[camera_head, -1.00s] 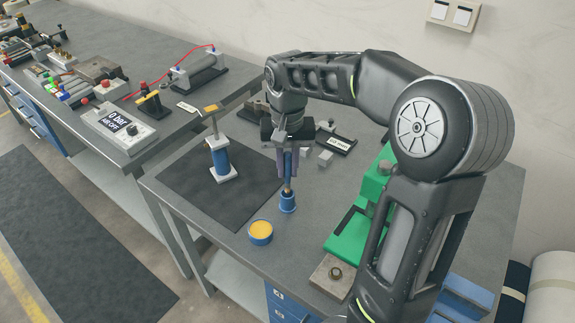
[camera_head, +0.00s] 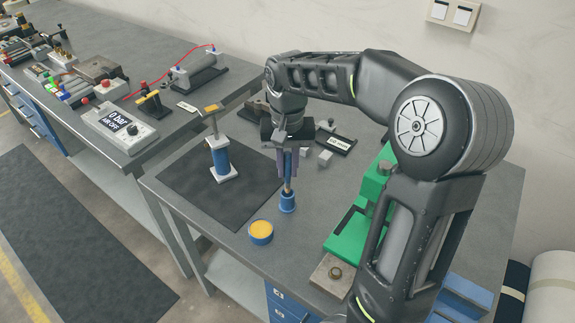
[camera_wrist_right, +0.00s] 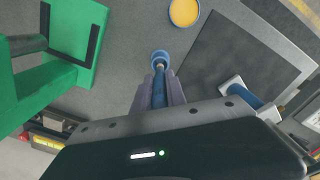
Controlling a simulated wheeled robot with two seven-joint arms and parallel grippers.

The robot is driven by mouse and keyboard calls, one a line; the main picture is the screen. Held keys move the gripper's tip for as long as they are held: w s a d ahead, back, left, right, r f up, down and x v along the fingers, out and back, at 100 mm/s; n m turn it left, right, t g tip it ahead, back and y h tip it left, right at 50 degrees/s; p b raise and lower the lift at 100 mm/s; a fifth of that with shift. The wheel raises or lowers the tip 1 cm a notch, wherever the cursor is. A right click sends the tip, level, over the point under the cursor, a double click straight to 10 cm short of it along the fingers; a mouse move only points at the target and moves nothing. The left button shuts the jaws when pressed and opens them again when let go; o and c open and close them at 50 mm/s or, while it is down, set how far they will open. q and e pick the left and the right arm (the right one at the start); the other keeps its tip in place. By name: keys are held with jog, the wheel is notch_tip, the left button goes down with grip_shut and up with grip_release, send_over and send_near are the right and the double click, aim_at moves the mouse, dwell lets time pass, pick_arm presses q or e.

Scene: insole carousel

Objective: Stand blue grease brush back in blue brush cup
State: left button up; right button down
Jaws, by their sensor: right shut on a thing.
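My right gripper (camera_head: 288,165) points down and is shut on the blue grease brush (camera_head: 288,160), whose handle shows between the fingers. The brush is upright, with its lower end at the blue brush cup (camera_head: 287,203), which stands on the table right of the dark mat. In the right wrist view the brush (camera_wrist_right: 159,90) lies in line with the cup (camera_wrist_right: 160,58), between my fingertips (camera_wrist_right: 159,92). The brush's lower tip is hidden in or behind the cup; I cannot tell how deep it is. My left gripper is not in view.
A blue tin with yellow grease (camera_head: 261,232) stands just left of the cup. A green press (camera_head: 348,235) stands to the right. A blue and white device (camera_head: 220,160) stands on the dark mat (camera_head: 190,200).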

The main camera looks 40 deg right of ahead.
aim_at(287, 182)
jog(key=shift+f, duration=0.15)
dwell(0.4)
jog(key=shift+f+b, duration=1.85)
jog(key=shift+f, duration=0.65)
jog(key=c, duration=1.3)
grip_release()
jog(key=shift+r, duration=0.15)
notch_tip(287, 182, up, 8)
jog(key=shift+f, duration=0.2)
